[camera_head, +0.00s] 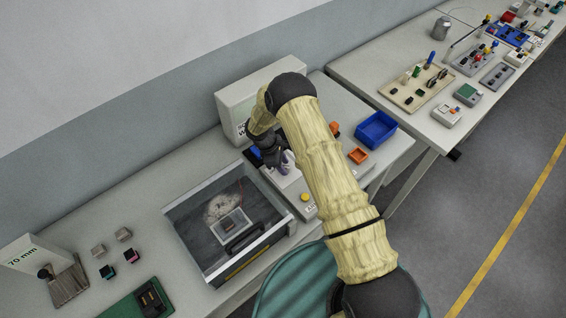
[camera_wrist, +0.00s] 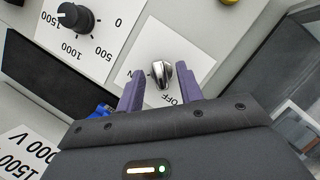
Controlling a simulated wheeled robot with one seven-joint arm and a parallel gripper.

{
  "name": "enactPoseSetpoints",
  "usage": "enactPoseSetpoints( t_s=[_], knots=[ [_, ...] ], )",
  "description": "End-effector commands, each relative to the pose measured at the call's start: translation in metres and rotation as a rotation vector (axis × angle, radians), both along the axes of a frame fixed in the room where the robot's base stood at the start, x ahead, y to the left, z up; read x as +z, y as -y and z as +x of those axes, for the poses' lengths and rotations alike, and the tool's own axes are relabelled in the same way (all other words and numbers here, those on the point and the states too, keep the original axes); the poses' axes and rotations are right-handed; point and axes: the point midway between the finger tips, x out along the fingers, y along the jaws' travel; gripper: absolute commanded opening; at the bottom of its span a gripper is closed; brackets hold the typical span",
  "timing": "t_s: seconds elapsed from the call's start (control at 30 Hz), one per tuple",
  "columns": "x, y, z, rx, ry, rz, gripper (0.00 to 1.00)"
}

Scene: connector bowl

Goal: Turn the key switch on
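The key switch (camera_wrist: 161,75) is a small silver knob on a white label in the wrist view. "OFF" shows on the label below and to its right; a letter "N" at its left is beside my finger, the rest of that word hidden. My gripper (camera_wrist: 160,73) has two purple fingers, apart, one on each side of the key, with a visible gap on both sides. The fingers do not appear to touch it. In the head view my gripper (camera_head: 274,156) points down over the grey panel on the bench, and the key is hidden there.
In the head view, a glass-topped box (camera_head: 190,207) stands left of my gripper.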

Motion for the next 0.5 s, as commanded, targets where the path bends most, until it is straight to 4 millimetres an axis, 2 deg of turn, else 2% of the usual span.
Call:
enactPoseSetpoints(
  t_s=[0.13, 0.3, 0.33, 0.5],
  knots=[
    [0.0001, 0.0000, 0.0002, 0.000, 0.000, 0.000, 0.36],
    [0.0003, -0.0001, 0.0002, 0.000, 0.000, 0.000, 0.03],
    [0.0003, -0.0001, 0.0002, 0.000, 0.000, 0.000, 0.00],
    [0.0002, -0.0002, 0.0003, -0.002, 0.001, 0.000, 0.00]
  ],
)
